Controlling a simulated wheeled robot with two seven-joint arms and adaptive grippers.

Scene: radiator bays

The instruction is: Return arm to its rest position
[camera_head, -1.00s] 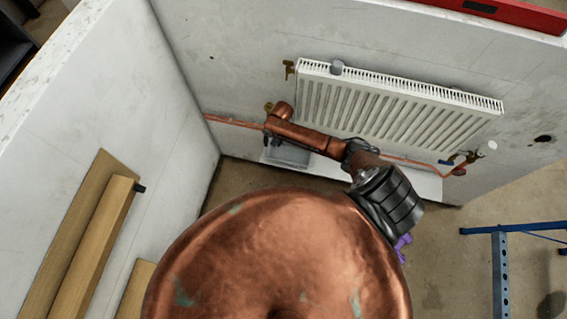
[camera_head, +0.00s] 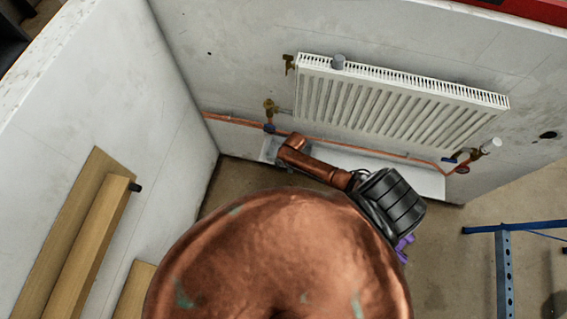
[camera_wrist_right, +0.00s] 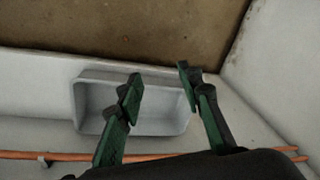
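My right arm (camera_head: 322,172) is bent in front of the wall below the radiator in the head view, its copper end toward the lower left of the radiator. The gripper at that end is hidden there. In the right wrist view my right gripper (camera_wrist_right: 160,75) shows two green and black fingers spread apart, with nothing between them. A grey tray (camera_wrist_right: 84,112) lies beyond the fingers, apart from them as far as I can tell. In the head view the arm covers most of the tray. My left gripper is not in view.
A white radiator (camera_head: 400,105) hangs on the wall, with a brass valve (camera_head: 270,106) at its left and copper pipe (camera_head: 235,120) below. Wooden boards (camera_head: 85,240) lean on the left wall. A blue metal frame (camera_head: 503,260) stands at right. Floor (camera_head: 450,235) between is clear.

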